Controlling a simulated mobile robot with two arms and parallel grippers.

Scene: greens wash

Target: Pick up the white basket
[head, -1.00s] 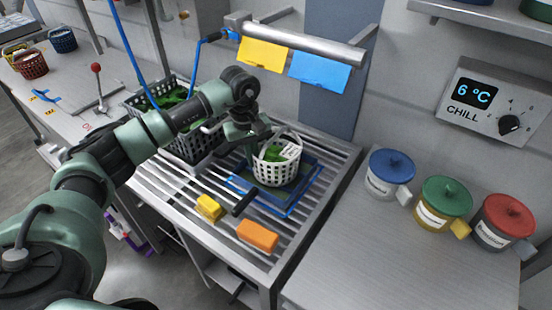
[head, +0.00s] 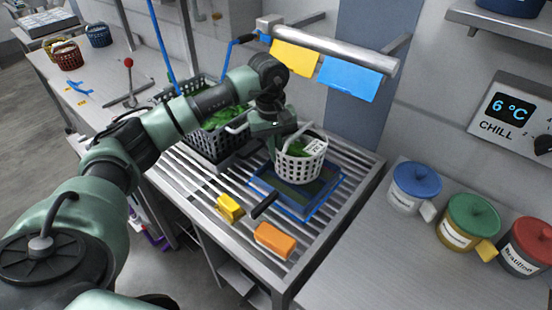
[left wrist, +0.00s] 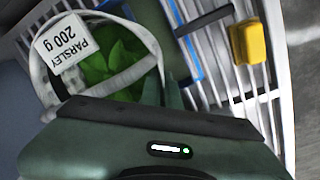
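The white basket (head: 300,167) holds green leaves and a tag reading PARSLEY 200 g. It is over the blue-edged tray (head: 309,211) and looks slightly raised, though the gap is hard to judge. My left gripper (head: 277,148) is at the basket's left side. In the left wrist view, the white basket (left wrist: 40,75) shows its rim and handle, and my left gripper (left wrist: 163,88) has one finger inside the rim and one outside, shut on it. The exact contact is partly hidden. My right gripper is out of view.
A black crate of greens (head: 205,143) stands behind my left arm. A yellow block (head: 229,208), a black-handled tool (head: 263,206) and an orange block (head: 275,241) lie on the slatted rack. Lidded jars (head: 415,188) stand right. A pipe with cards (head: 345,68) is above.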

